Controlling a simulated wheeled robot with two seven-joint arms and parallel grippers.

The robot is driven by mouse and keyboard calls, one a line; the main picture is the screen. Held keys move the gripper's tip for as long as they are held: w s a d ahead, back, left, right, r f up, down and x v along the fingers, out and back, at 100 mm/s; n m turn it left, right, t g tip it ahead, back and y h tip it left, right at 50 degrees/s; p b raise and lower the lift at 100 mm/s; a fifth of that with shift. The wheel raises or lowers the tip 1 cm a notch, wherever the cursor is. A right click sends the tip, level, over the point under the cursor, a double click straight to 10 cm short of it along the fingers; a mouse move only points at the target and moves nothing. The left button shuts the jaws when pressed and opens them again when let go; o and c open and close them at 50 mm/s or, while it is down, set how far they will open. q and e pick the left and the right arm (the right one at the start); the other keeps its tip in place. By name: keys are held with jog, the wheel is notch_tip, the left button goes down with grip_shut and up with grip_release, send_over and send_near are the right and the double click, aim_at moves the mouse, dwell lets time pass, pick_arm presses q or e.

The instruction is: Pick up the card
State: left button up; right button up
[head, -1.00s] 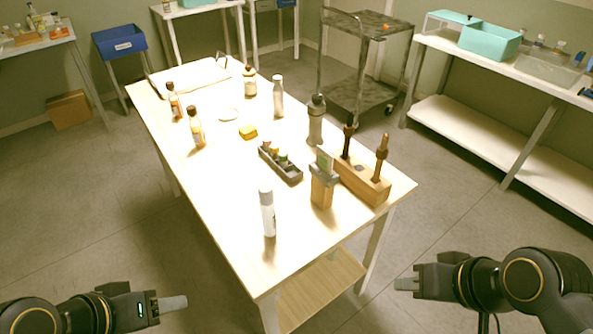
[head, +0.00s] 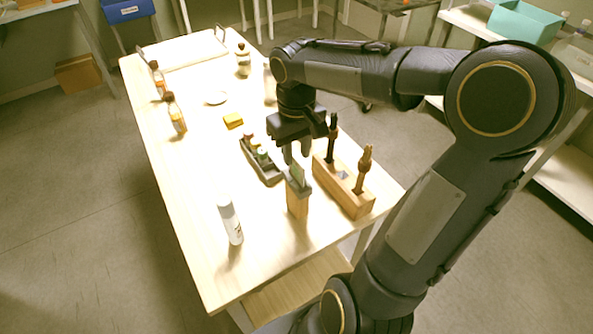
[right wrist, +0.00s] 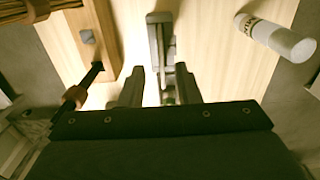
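The card (head: 297,173) is a small upright green-and-grey piece in the grey top of a wooden block stand (head: 298,201), near the front of the table. My right gripper (head: 296,153) points down just above and behind the card, its fingers apart and empty. In the right wrist view, the open fingers (right wrist: 158,90) lie on either side of the grey stand top (right wrist: 160,42). The card is hard to make out there, and I cannot tell whether a finger touches it. My left gripper is out of view.
A wooden rack (head: 342,187) with dark-tipped tools stands close right of the stand. Amber bottles (head: 175,115) and a yellow block (head: 233,120) are farther back.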

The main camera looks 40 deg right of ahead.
aim_at(297, 160)
jog(key=f, duration=0.4)
jog(key=shift+s+a, duration=0.15)
jog(key=shift+s, duration=0.1)
grip_shut()
jog(key=shift+r, duration=0.1)
